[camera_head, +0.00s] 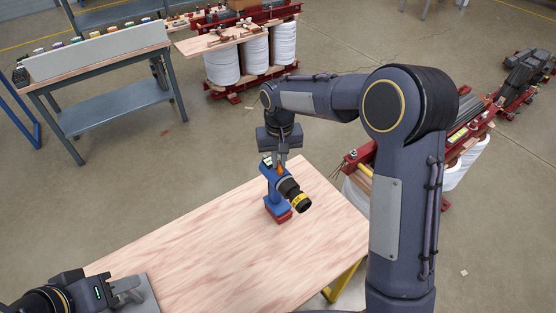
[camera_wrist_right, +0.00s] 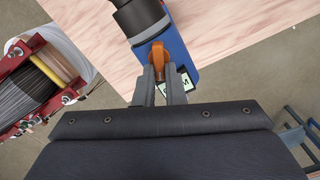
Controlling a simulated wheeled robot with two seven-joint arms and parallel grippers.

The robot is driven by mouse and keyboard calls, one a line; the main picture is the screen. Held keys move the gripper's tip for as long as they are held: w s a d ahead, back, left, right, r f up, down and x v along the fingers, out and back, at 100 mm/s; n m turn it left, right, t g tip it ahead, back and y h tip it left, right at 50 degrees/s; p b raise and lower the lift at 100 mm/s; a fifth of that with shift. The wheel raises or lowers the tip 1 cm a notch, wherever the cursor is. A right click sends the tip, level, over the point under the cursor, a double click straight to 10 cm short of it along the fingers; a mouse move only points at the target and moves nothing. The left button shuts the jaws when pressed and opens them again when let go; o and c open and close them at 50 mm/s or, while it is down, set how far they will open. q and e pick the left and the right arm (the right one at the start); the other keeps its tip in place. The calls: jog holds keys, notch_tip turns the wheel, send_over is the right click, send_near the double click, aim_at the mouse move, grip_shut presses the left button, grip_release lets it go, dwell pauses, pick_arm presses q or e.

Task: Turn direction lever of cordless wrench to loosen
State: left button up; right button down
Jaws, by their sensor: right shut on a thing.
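The blue cordless wrench (camera_head: 275,190) stands upright on its red battery base on the wooden table (camera_head: 215,255). Its black nose with a yellow ring points toward the lower right. My right gripper (camera_head: 280,164) reaches down from above to the top of the wrench. In the right wrist view its fingers (camera_wrist_right: 162,82) are close together at the orange direction lever (camera_wrist_right: 158,55), shut on it. The wrench body (camera_wrist_right: 178,48) and part of a label show behind the fingers. My left gripper (camera_head: 125,292) is over the table's near left corner, apart from the wrench; its finger gap is unclear.
A grey workbench (camera_head: 110,65) stands at the back left. White coils in red frames (camera_head: 255,55) stand behind the table, and another coil unit (camera_head: 465,150) stands to the right, partly behind my right arm. The tabletop around the wrench is clear.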

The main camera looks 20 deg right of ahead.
jog(key=shift+d+m, duration=0.15)
jog(key=shift+m, duration=1.25)
jog(key=c, duration=1.5)
grip_release()
notch_tip(320, 180, up, 8)
jog(key=shift+f+b, duration=0.2)
jog(key=shift+b, duration=0.4)
jog(key=shift+r, duration=0.15)
jog(key=shift+s, duration=0.1)
